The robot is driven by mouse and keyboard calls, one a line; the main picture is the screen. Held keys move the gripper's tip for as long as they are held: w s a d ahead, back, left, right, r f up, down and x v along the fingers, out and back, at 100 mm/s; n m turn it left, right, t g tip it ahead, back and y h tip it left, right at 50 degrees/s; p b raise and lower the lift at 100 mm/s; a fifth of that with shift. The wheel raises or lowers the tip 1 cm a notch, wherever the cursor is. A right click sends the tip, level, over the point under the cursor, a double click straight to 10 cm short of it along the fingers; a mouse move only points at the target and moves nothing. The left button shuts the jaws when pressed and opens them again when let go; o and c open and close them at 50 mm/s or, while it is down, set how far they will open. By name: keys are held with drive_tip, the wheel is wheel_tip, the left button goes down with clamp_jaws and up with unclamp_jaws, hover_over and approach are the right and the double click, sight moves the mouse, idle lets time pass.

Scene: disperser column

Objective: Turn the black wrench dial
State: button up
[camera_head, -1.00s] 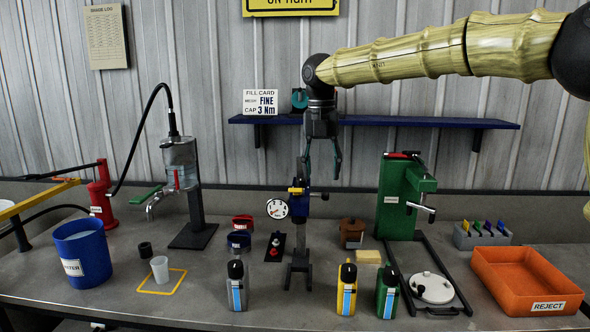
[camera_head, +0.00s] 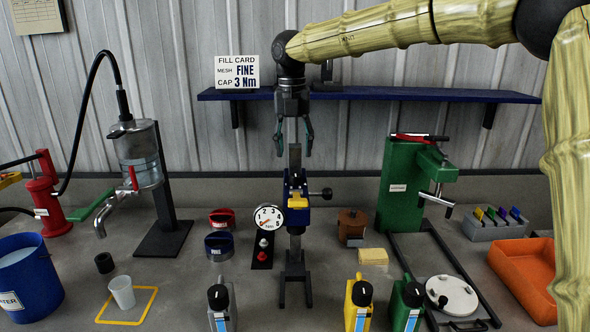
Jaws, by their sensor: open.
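A blue clamp-like device (camera_head: 296,205) with a yellow block at its front stands on a dark upright stand (camera_head: 295,272). A round white gauge (camera_head: 269,219) marked in Nm is at its left. A black knob (camera_head: 327,193) sticks out at its right; I cannot tell whether this is the wrench dial. My gripper (camera_head: 293,153) points down, open and empty, just above the blue device in the picture. The stand's grey post shows between its fingers. I see no contact with the knob; depth is hard to judge.
A green press (camera_head: 402,190) stands right, a water dispenser (camera_head: 140,165) left. Several bottles (camera_head: 359,303) stand in front. An orange bin (camera_head: 525,270) is at right.

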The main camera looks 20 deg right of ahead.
sight(295, 174)
drive_tip(key=f, duration=0.3)
drive_tip(key=f+p, duration=0.1)
drive_tip(key=f, duration=0.3)
drive_tip(key=shift+d+f, duration=0.2)
drive_tip(key=shift+f, duration=0.1)
drive_tip(key=shift+c, duration=0.2)
drive_tip(key=c, duration=1)
